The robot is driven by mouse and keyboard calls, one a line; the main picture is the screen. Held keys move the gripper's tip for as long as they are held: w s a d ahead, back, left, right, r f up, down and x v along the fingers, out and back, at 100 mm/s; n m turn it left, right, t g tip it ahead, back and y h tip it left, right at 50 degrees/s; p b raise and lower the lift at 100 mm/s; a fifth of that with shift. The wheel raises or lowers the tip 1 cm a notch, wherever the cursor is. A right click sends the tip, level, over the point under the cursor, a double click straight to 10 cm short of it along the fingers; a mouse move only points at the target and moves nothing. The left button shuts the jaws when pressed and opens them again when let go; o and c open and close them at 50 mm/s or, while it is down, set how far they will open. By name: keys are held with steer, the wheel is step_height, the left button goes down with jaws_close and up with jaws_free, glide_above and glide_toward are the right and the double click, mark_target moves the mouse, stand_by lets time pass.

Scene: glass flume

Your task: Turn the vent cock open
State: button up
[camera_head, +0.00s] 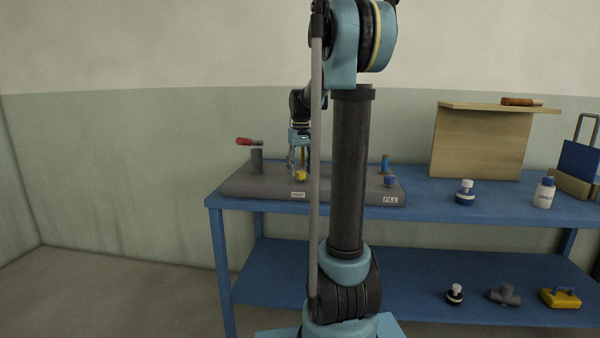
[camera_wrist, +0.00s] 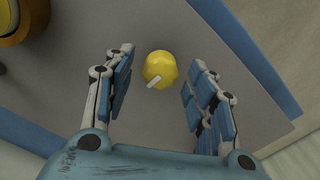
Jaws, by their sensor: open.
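The vent cock is a small yellow knob (camera_head: 300,176) on the grey block (camera_head: 240,186), behind a white label that appears to read VENT (camera_head: 298,194). In the wrist view the round yellow knob (camera_wrist: 160,63) carries a short white bar mark lying diagonally at its lower edge. My gripper (camera_head: 296,165) points down just over the knob. In the wrist view my gripper (camera_wrist: 163,70) is open, with one finger on each side of the knob and gaps showing on both sides. I cannot tell how far down the fingertips reach.
A red-handled lever (camera_head: 249,142) on a grey post stands left on the block. A blue knob (camera_head: 390,181) sits by the FILL label (camera_head: 391,200) at right. A yellow-brown round part (camera_wrist: 22,20) shows top left in the wrist view. A wooden board (camera_head: 480,143) stands farther right.

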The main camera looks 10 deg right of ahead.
mark_target(301, 171)
steer(key=shift+f, duration=0.35)
steer(key=shift+c, duration=0.2)
steer(key=c, duration=1)
steer(key=shift+c, duration=0.2)
steer(key=shift+n, duration=0.8)
steer(key=o, duration=1.1)
step_height(301, 171, up, 12)
